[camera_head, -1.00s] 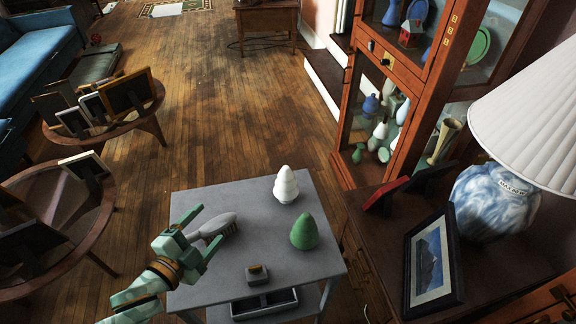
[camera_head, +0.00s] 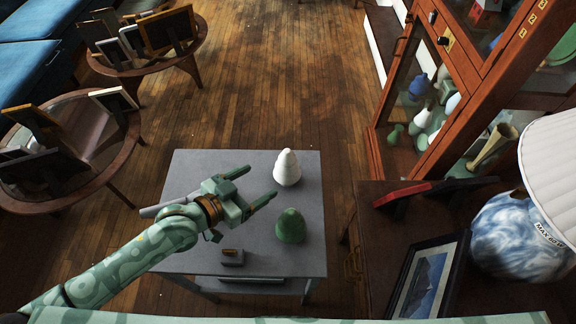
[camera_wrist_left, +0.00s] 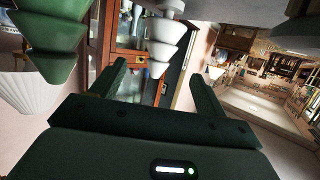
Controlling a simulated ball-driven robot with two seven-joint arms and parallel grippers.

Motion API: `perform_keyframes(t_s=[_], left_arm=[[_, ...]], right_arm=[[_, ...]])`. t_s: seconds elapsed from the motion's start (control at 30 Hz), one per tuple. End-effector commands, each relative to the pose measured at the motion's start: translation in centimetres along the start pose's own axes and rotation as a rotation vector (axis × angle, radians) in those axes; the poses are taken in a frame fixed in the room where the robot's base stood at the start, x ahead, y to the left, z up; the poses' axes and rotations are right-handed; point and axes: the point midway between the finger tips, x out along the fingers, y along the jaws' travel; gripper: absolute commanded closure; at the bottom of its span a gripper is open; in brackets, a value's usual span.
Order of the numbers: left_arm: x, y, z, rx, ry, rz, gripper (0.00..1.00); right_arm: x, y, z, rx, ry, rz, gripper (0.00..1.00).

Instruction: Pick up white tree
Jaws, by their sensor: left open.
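The white tree (camera_head: 287,168) stands upright near the far right corner of the grey table (camera_head: 185,262). The green tree (camera_head: 290,227) stands nearer, at the table's right side. My left gripper (camera_head: 257,187) is open and empty, just left of the white tree, with its fingers pointing right toward the gap between the two trees. In the left wrist view, the white tree (camera_wrist_left: 161,50) shows ahead between the open fingers, and the green tree (camera_wrist_left: 52,40) is at the upper left. My right gripper is out of view.
A small block (camera_head: 232,257) sits at the table's front. A grey object (camera_head: 152,211) is partly hidden behind my left arm. The curio cabinet (camera_head: 470,75) and a side table with a lamp (camera_head: 520,235) and framed picture (camera_head: 428,282) stand to the right.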

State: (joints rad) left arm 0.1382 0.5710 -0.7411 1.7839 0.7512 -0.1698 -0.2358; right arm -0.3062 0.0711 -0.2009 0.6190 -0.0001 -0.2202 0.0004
Motion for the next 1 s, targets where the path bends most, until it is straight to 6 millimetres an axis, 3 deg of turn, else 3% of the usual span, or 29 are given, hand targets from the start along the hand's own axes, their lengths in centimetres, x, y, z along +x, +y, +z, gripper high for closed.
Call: perform_keyframes(t_s=[0.1, 0.3, 0.47, 0.8, 1.0], left_arm=[[3.3, 0.0, 0.3, -0.003, 0.002, 0.0, 0.26], [7.1, 0.0, 0.2, 0.0, 0.0, 0.0, 0.26], [8.2, 0.0, 0.0, 0.001, 0.001, -0.001, 0.26], [12.9, -0.2, -0.3, 0.001, 0.0, -0.001, 0.26], [13.1, -0.2, -0.5, 0.003, 0.0, -0.001, 0.26]], right_arm=[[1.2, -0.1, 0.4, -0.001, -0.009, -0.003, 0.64], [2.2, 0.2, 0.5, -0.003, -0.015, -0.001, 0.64], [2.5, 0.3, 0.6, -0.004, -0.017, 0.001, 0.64], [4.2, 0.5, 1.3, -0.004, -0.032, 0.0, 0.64], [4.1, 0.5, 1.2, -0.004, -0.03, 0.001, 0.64]])
